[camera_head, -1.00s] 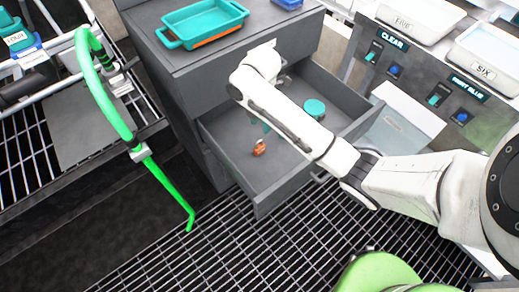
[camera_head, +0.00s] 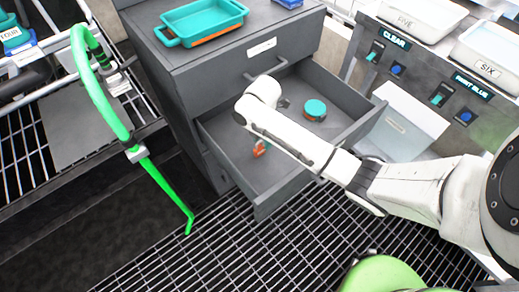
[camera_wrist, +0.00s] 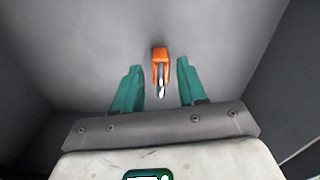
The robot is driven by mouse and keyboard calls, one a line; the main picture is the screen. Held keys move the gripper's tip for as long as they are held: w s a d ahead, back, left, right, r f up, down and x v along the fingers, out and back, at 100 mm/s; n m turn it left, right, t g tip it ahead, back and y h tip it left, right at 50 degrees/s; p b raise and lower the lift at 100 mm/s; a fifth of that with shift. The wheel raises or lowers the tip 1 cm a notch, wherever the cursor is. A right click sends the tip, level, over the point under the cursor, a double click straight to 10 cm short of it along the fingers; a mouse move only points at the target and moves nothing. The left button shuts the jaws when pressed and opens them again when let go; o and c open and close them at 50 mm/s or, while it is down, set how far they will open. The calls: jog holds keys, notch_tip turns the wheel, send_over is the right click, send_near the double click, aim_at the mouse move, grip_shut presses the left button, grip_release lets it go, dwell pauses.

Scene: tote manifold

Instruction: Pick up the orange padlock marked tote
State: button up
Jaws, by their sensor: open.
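The orange padlock (camera_wrist: 160,70) lies on the grey floor of the open drawer, its metal shackle pointing toward my gripper in the wrist view. My gripper (camera_wrist: 159,72) is open, with one teal finger on each side of the padlock and gaps between. I cannot tell how far above the drawer floor the fingertips are. In the head view the padlock (camera_head: 260,149) shows as a small orange patch, partly hidden by my arm. Any marking on it is too small to read.
The open grey drawer (camera_head: 292,195) has walls close around my arm. A teal round object (camera_head: 315,108) lies in its back right part. A teal tray (camera_head: 200,22) stands on the cabinet top.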

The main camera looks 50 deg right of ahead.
grip_shut()
dwell(0.4)
notch_tip(320, 180, up, 10)
jog(key=p, duration=0.2)
dwell(0.6)
